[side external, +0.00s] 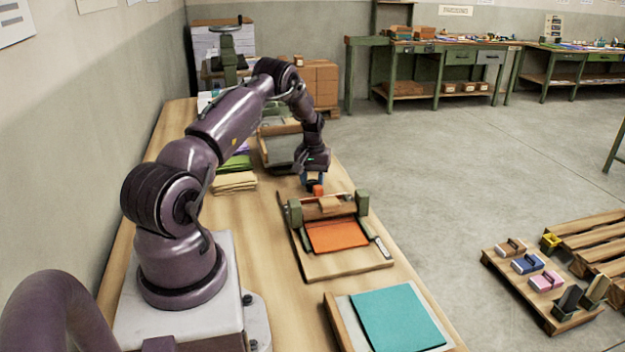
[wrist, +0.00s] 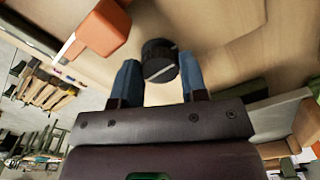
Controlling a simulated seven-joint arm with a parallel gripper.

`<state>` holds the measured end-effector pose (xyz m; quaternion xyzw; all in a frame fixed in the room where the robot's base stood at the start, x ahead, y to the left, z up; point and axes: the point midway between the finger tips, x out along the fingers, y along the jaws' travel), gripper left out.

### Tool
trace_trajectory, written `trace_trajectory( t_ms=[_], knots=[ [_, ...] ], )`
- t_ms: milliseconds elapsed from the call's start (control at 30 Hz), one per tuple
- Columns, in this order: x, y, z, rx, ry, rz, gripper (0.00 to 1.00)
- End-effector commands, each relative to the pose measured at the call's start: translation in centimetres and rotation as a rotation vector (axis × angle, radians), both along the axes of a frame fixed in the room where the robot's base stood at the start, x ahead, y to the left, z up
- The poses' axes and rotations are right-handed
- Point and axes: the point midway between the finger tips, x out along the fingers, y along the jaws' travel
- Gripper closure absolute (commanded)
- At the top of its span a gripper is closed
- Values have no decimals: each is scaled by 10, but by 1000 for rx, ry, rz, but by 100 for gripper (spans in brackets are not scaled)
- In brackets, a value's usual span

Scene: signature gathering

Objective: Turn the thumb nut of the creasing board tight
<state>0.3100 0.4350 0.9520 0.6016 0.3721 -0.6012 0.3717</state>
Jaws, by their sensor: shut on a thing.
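The creasing board (side external: 345,265) lies on the bench in the side view, a wooden board with green end posts and an orange sheet on it. My gripper (side external: 312,180) is at its far edge, pointing down. In the wrist view the two blue fingers of my gripper (wrist: 158,78) stand either side of the black thumb nut (wrist: 160,56), a ridged round knob with a pale line on its face. The gripper is shut on the nut. The nut is hidden in the side view. An orange block (wrist: 103,28) sits close beside the nut.
A tray with a teal sheet (side external: 398,318) lies at the near end of the bench. Tan envelopes (side external: 234,182) and a grey-topped box (side external: 280,150) lie beyond the board. A pallet (side external: 540,285) with small boxes stands on the floor at right.

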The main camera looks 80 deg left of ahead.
Motion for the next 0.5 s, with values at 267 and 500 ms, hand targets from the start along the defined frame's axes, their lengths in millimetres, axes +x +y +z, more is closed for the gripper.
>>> trace_trajectory(
  t_ms=[267, 500],
  knots=[
    [0, -1, 2, -5, 1, -70, 84],
    [0, -1, 2, -5, 1, -80, 84]
  ],
)
